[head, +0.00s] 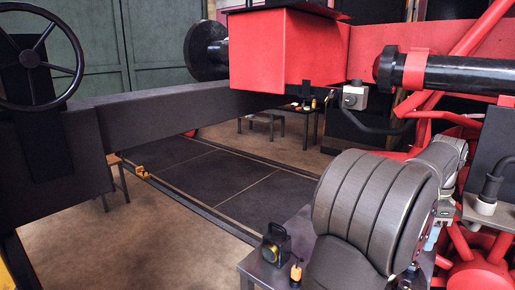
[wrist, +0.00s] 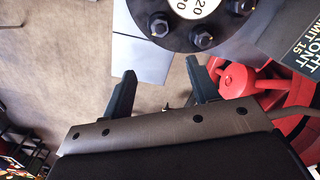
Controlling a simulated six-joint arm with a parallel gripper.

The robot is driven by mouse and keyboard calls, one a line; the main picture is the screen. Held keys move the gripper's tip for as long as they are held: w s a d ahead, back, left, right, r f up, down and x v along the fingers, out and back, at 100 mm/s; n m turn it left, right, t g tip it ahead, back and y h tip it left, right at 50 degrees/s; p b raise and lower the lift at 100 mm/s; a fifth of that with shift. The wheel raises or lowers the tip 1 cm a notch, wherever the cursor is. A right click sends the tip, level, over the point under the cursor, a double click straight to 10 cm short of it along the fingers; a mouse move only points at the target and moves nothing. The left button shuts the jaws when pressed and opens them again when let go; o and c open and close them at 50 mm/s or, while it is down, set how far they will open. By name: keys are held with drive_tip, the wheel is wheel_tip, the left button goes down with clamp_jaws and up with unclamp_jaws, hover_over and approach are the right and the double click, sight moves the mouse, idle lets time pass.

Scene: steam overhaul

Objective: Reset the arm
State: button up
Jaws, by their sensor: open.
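My gripper (wrist: 159,66) shows in the wrist view with its two dark fingers spread apart. No object is held between them; floor and a pale grey flat surface (wrist: 140,58) show beyond the gap. My arm (head: 375,208), grey and segmented, is bent at the lower right of the head view. The gripper's fingers cannot be made out in the head view.
A metal bench (head: 258,268) with a black lantern (head: 276,244) stands beside my arm. A red buffer beam (head: 285,50) and black buffer (head: 206,51) are above. In the wrist view, a bolted round dial plate (wrist: 190,25) and red wheel (wrist: 262,92) are close to the fingers. Open floor lies left.

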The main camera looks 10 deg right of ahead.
sight(406, 284)
wheel_tip(406, 284, down, 17)
drive_tip(key=shift+f, duration=0.3)
drive_tip(key=n, duration=1.3)
drive_tip(key=shift+n, duration=2.1)
